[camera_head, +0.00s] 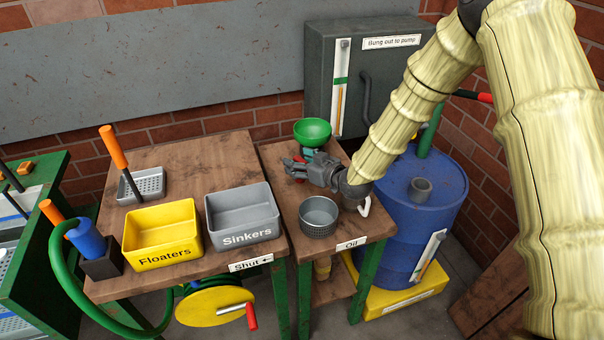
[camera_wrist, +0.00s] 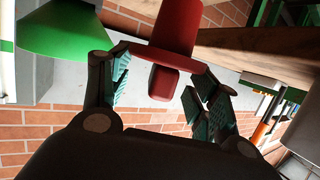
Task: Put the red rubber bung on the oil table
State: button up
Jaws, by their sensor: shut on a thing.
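The red rubber bung (camera_wrist: 176,28) shows large in the wrist view, between the teal-padded fingers of my gripper (camera_wrist: 162,76). In the head view only bits of red show at the tips of my gripper (camera_head: 301,166), which is shut on the bung. The gripper lies low and nearly level above the oil table (camera_head: 284,196), the small wooden table with the "Oil" label on its front. I cannot tell whether the bung touches the tabletop.
A green funnel (camera_head: 312,131) stands just behind my gripper. A grey perforated pot (camera_head: 318,217) stands in front of it. To the left are the yellow Floaters bin (camera_head: 162,235) and grey Sinkers bin (camera_head: 243,212). A blue drum (camera_head: 425,205) stands right.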

jog(key=shift+f+p, duration=0.35)
jog(key=shift+f, duration=1.85)
jog(key=shift+f, duration=0.15)
jog(key=o, duration=1.2)
jog(key=shift+c, duration=0.2)
jog(key=shift+s+d+r, duration=0.1)
jog(key=shift+r, duration=0.1)
jog(key=shift+b+v, duration=0.8)
jog(key=shift+v, duration=2.8)
